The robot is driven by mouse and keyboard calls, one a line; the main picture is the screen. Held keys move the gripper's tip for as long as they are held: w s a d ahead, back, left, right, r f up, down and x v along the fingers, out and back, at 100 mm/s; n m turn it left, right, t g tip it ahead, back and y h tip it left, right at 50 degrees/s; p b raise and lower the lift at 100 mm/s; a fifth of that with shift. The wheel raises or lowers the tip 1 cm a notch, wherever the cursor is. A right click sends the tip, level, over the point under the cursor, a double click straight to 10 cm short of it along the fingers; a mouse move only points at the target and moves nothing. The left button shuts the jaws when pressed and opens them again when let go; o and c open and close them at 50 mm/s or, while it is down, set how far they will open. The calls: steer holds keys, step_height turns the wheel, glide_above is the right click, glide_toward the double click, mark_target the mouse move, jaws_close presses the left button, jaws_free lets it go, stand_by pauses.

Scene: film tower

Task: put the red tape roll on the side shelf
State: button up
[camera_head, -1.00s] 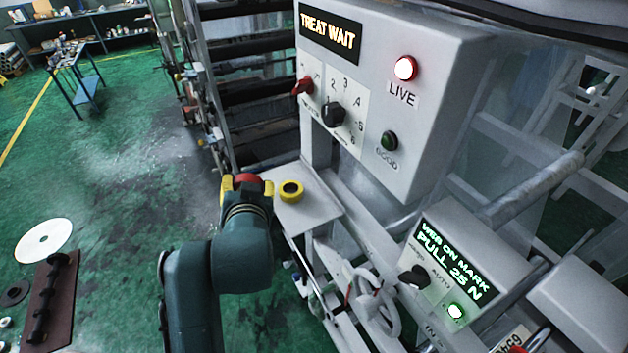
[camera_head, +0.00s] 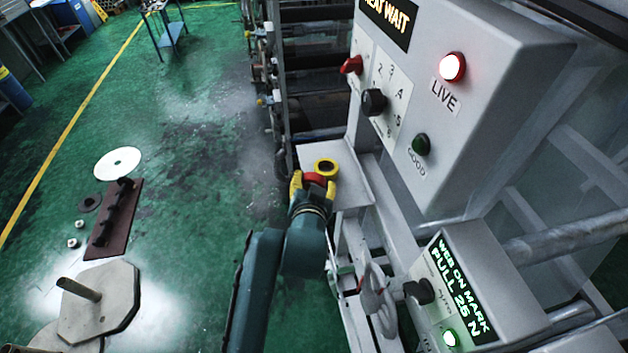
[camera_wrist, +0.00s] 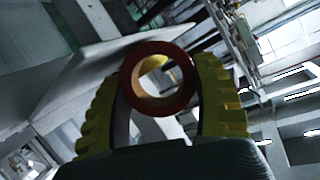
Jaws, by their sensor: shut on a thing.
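The red tape roll (camera_head: 314,178) is held between the yellow fingers of my gripper (camera_head: 314,184), at the left edge of the side shelf (camera_head: 352,186). In the wrist view the red roll (camera_wrist: 128,80) sits between both fingers, its hole facing the camera. The gripper is shut on it. The shelf is a pale flat plate below the control box; it likely shows as the grey panel (camera_wrist: 95,75) in the wrist view. I cannot tell whether the roll touches the shelf.
The control box (camera_head: 470,130) overhangs to the right. A handwheel (camera_head: 380,305) is below the shelf. Bare shelf shows right of the rolls; open green floor lies left.

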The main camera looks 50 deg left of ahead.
steer(key=shift+f, duration=0.1)
steer(key=o, duration=1.1)
steer(key=shift+s+d, duration=0.1)
steer(key=shift+d, duration=0.05)
steer(key=b+v, duration=0.1)
steer(key=v, duration=1)
steer(key=shift+s+d+r, duration=0.2)
steer(key=shift+s+r, duration=0.05)
steer(key=shift+r, duration=0.05)
